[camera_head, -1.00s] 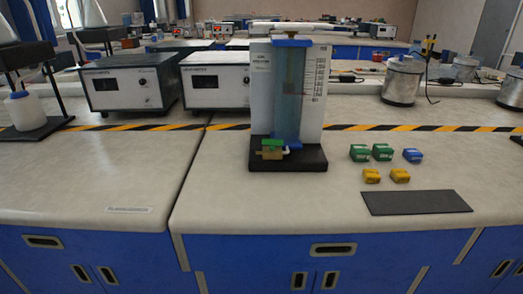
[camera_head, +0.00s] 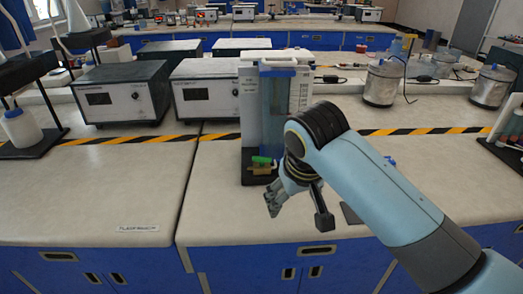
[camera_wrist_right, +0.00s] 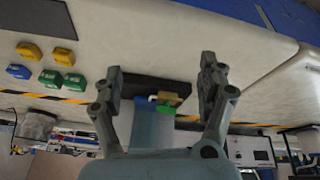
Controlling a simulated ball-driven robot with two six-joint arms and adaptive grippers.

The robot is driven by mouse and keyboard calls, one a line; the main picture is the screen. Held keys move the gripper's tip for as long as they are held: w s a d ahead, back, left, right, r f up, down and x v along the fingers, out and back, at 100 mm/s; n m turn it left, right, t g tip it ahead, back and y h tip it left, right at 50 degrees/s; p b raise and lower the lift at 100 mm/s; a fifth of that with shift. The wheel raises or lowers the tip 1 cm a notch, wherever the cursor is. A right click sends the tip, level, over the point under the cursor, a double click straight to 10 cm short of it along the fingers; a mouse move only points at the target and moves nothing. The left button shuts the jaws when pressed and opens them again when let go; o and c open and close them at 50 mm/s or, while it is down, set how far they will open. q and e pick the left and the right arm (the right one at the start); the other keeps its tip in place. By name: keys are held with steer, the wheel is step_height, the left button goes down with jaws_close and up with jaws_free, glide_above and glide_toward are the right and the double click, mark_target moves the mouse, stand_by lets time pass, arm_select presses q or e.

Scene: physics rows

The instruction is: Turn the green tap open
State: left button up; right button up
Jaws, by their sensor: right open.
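The green tap (camera_head: 262,160) has a green handle over a brass body, low on the front of an upright water column (camera_head: 271,105) on a black base (camera_head: 247,178). My right gripper (camera_head: 274,207) is in front of and just right of the tap, apart from it, and my arm hides the column's lower right. In the right wrist view, the picture is inverted; the tap (camera_wrist_right: 166,109) shows between the two spread, empty fingers of my right gripper (camera_wrist_right: 162,85), farther off than the fingertips. My left gripper is not in view.
Several small green, blue and yellow blocks (camera_wrist_right: 50,79) lie on the bench beside the column, mostly hidden behind my arm in the head view. Two grey boxes (camera_head: 122,93) stand at back left. Striped tape (camera_head: 430,131) crosses the bench.

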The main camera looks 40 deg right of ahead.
mark_target(262, 157)
steer(key=w+d+r+m, duration=0.1)
steer(key=w+r+m, duration=0.15)
steer(key=w, duration=0.55)
steer(key=w+d+r+m, duration=0.2)
steer(key=w+r, duration=0.2)
steer(key=w, duration=0.4)
steer(key=shift+h, duration=0.4)
steer(key=x, duration=1)
steer(key=shift+s+a+b, duration=0.1)
steer(key=shift+s+b, duration=0.05)
steer(key=shift+b, duration=0.2)
steer(key=c, duration=1.2)
steer(key=n+p, duration=0.1)
steer(key=p, duration=0.1)
steer(key=shift+r+p, duration=0.25)
steer(key=shift+p, duration=0.15)
steer(key=shift+f+n+y, duration=0.2)
steer(key=shift+n+y, duration=0.1)
steer(key=shift+n, duration=0.05)
